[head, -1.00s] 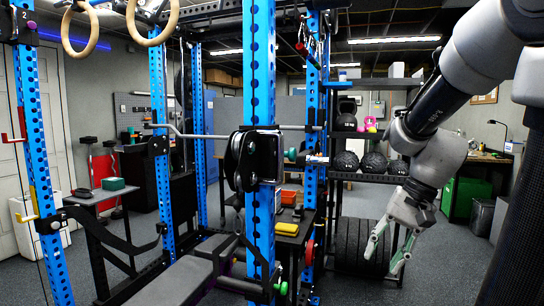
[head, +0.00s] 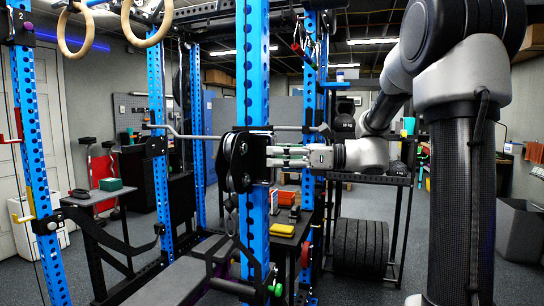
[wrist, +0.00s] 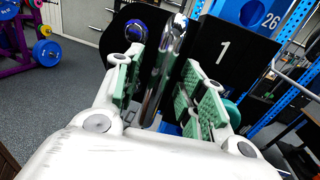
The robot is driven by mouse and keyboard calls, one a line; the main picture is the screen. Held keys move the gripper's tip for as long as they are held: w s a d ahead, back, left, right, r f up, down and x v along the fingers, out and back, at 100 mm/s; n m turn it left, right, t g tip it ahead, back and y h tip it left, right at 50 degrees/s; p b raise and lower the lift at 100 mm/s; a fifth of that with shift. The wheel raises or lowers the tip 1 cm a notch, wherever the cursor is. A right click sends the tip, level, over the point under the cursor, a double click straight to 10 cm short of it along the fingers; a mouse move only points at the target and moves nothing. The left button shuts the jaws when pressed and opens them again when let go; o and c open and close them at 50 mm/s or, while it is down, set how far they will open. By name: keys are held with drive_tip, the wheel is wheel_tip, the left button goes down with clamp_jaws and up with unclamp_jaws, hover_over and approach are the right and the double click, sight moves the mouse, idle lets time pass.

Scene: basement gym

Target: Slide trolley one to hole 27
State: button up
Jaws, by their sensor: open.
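Trolley one (head: 234,162) is a black carriage with rollers on the blue upright (head: 253,80) nearest the middle of the head view. In the wrist view its black plate (wrist: 215,45) bears a white 1. The number 26 (wrist: 270,20) shows on the blue upright just beyond the plate. My gripper (head: 278,155) reaches in from the right at the trolley's height. In the wrist view my gripper (wrist: 165,85) is open, its green-padded fingers on either side of a chrome bar (wrist: 163,75), with gaps visible. A teal round part (wrist: 232,115) is partly hidden behind the right finger.
A padded bench (head: 185,270) lies below the trolley. A small table with a yellow block (head: 284,230) stands just behind the upright. A bent metal bar (head: 205,137) crosses the rack behind the trolley. A shelf (head: 375,178) with tyres below stands at the right.

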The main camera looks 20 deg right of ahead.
drive_tip(key=shift+x, duration=0.85)
clamp_jaws()
drive_tip(key=shift+r, duration=0.1)
wheel_tip(320, 180, up, 15)
drive_tip(key=shift+f, duration=0.1)
